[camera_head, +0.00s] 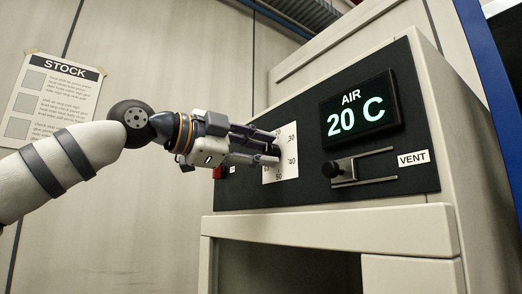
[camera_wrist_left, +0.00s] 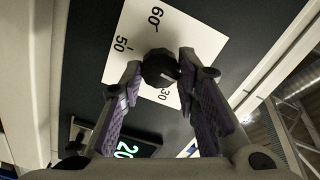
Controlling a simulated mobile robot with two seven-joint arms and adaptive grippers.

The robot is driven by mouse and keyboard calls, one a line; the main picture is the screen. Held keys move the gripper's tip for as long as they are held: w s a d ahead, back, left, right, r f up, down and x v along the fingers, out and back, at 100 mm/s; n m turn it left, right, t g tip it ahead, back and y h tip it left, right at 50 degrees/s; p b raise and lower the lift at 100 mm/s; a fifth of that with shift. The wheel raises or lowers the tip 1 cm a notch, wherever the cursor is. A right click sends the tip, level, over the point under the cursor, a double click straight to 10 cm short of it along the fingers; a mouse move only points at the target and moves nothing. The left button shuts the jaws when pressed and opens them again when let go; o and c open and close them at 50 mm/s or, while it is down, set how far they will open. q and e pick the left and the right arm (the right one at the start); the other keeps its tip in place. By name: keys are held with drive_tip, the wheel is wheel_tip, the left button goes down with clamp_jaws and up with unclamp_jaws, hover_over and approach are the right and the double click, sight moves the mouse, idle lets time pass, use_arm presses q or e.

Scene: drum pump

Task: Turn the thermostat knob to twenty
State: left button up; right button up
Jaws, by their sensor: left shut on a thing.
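The dark thermostat knob (camera_wrist_left: 160,68) sits on a white dial plate (camera_head: 291,165) with printed numbers, on the black panel of the cabinet. My left gripper (camera_head: 274,147) reaches the dial from the left. In the wrist view the fingers of the left gripper (camera_wrist_left: 160,72) are closed on the knob from both sides. Fingers hide much of the knob and part of the dial in the head view, so I cannot read its pointer. The display (camera_head: 361,110) reads "AIR 20 C" in green. My right gripper is not in view.
A vent slider (camera_head: 333,169) with a dark knob is right of the dial, beside a "VENT" label (camera_head: 413,159). A red part (camera_head: 218,172) shows just below my left gripper. A stock sheet (camera_head: 54,97) hangs on the left wall. A ledge (camera_head: 330,230) juts out below the panel.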

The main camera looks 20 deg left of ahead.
use_arm(q)
drive_tip(key=shift+n, duration=0.6)
drive_tip(key=o, duration=1.2)
drive_tip(key=shift+c, duration=0.2)
drive_tip(key=v, duration=1.2)
